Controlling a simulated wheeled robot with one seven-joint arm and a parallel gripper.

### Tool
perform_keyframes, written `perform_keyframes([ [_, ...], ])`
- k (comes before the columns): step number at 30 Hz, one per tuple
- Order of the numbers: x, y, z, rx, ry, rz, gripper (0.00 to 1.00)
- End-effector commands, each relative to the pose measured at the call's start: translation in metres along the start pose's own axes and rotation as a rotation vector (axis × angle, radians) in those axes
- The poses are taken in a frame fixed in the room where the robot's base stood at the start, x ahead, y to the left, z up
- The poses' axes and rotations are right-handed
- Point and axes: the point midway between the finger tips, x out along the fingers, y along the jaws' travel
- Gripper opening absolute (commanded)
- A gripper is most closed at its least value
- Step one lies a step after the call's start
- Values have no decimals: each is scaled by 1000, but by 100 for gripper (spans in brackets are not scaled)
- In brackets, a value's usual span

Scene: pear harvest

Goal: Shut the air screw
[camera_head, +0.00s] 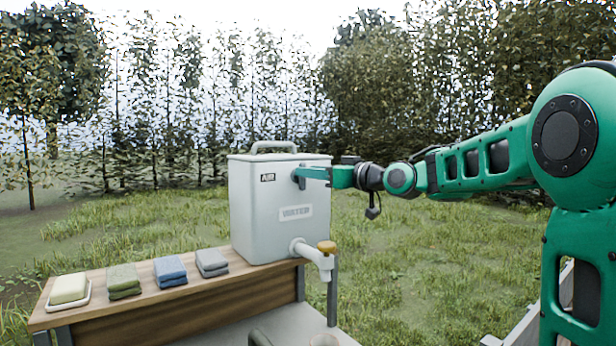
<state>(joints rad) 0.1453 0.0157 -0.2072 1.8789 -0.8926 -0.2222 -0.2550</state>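The white water tank (258,215) stands on the wooden bench, with a top handle, a "WATER" label and a small "AIR" label (267,177) high on its front. My gripper (301,175) reaches in from the right, with its tip at the tank's front just right of the "AIR" label. The air screw cannot be made out apart from the gripper; the fingertips cover that spot. Whether the fingers are closed on it cannot be told.
A white tap (312,258) with an orange-yellow knob (326,247) sticks out low on the tank. Folded cloths, green (123,281), blue (170,271) and grey (211,262), and a soap bar (69,288) on a dish lie on the bench (200,308). Grass is open to the right.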

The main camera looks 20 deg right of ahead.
Motion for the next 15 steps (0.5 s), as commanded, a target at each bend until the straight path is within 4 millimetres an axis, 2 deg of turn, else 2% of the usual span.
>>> perform_keyframes([
  [4,10,-1,0,1,0,-2,34],
  [13,12,0,0,1,0,0,34],
  [14,12,0,0,1,0,0,32],
  [15,12,0,0,1,0,0,22],
])
